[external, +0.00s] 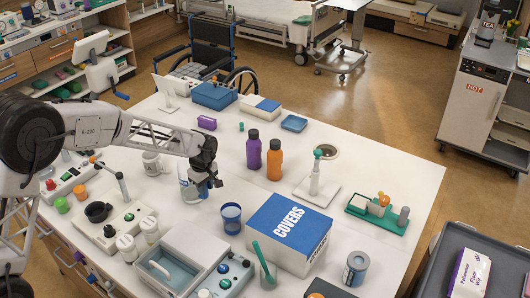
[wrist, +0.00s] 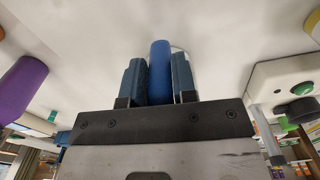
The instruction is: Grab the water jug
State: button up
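The water jug (external: 187,188) is a pale vessel on the white table, partly hidden behind my gripper in the external view. My gripper (external: 208,188) is at the jug's right side. In the wrist view, a blue upright bar, which looks like the jug's handle (wrist: 160,72), stands between the two blue-grey fingers of my gripper (wrist: 159,85). The fingers sit close against both sides of the bar, with no clear gap. A faint curved edge of the jug shows behind the right finger. I cannot tell whether the jug's base touches the table.
A blue cup (external: 231,219) stands just in front of my gripper. A purple bottle (external: 253,151) and an orange bottle (external: 274,160) stand to the right. A white mug (external: 153,164) is to the left. The COVERS box (external: 288,235) and a white device (external: 195,265) occupy the front.

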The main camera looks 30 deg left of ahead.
grip_shut()
jog(key=shift+r, duration=5)
